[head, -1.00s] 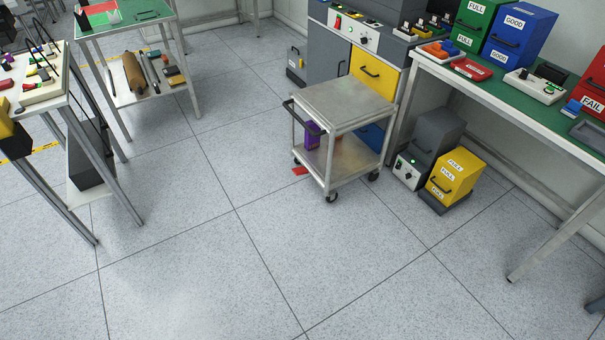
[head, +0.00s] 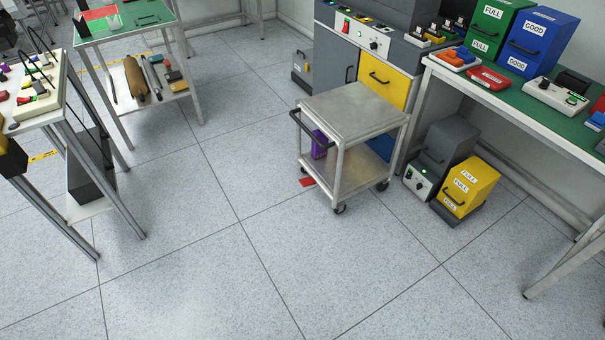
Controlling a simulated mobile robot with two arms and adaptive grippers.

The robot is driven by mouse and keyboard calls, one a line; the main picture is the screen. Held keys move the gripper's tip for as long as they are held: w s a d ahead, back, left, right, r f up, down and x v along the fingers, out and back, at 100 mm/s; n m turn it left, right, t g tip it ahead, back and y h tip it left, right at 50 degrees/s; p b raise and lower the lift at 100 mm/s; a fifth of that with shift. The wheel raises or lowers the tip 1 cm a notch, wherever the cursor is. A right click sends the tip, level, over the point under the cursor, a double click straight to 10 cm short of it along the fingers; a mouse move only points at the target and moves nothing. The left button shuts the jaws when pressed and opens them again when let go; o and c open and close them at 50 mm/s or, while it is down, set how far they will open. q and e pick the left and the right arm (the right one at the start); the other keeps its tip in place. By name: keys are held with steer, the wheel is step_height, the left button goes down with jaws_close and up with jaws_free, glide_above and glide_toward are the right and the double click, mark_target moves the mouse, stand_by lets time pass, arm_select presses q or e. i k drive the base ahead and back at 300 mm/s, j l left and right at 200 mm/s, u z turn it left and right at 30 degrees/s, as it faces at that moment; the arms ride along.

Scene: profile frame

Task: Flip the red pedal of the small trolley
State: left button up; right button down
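The small trolley (head: 352,112) stands on the floor right of the middle in the head view. It has a grey metal top, a lower shelf (head: 350,178), a dark push handle (head: 308,124) on its left side and dark castors. The red pedal (head: 307,182) shows as a small flat red piece low at the trolley's left side, near the floor. Its exact tilt is too small to tell. A purple object (head: 319,143) is on the lower shelf.
Behind the trolley stands a grey cabinet with a yellow drawer (head: 383,81). A green-topped workbench (head: 545,112) is at right, with a yellow bin (head: 466,186) on the floor beneath. Tables stand at left. The floor (head: 190,245) in front and left of the trolley is clear.

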mark_target(308, 182)
steer(key=i+u, duration=0.1)
steer(key=i, duration=0.55)
steer(key=i+u, duration=0.1)
steer(key=i, duration=0.6)
steer(key=i+l+u, duration=0.1)
steer(key=i, duration=0.55)
steer(key=l, duration=0.1)
